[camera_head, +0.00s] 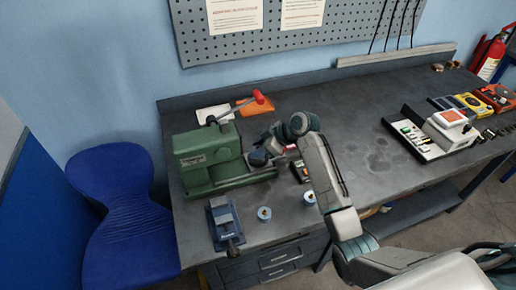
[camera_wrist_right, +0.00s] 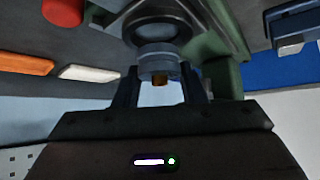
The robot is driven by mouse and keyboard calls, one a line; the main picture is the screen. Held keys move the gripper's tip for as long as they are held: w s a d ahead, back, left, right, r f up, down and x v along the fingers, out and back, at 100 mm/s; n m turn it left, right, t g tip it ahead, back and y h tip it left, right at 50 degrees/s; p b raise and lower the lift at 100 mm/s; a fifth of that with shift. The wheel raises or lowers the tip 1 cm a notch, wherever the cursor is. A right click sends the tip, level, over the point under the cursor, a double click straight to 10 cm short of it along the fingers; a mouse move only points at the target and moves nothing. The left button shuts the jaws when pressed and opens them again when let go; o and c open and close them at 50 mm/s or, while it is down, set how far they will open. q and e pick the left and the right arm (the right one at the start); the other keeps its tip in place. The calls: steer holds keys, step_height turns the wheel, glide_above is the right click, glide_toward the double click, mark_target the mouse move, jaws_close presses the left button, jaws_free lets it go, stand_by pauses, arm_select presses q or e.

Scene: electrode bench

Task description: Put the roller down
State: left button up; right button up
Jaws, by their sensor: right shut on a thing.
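My right gripper (camera_head: 267,150) is beside the right end of the green machine (camera_head: 208,158), over the bench (camera_head: 355,150). In the right wrist view the gripper (camera_wrist_right: 160,78) is shut on a short grey cylinder with a brownish stub (camera_wrist_right: 158,64), which I take to be the roller. It is right by a dark round ring (camera_wrist_right: 160,22) on the green machine's side; whether they touch I cannot tell. In the head view the wrist mostly hides the held thing. My left gripper is not in view.
A lever with a red knob (camera_head: 258,97) rises from the machine. A white device (camera_head: 450,128) is at the right. The bench's middle is clear.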

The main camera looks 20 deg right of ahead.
steer(key=shift+f, duration=0.7)
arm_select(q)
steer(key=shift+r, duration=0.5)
arm_select(e)
steer(key=shift+f, duration=0.1)
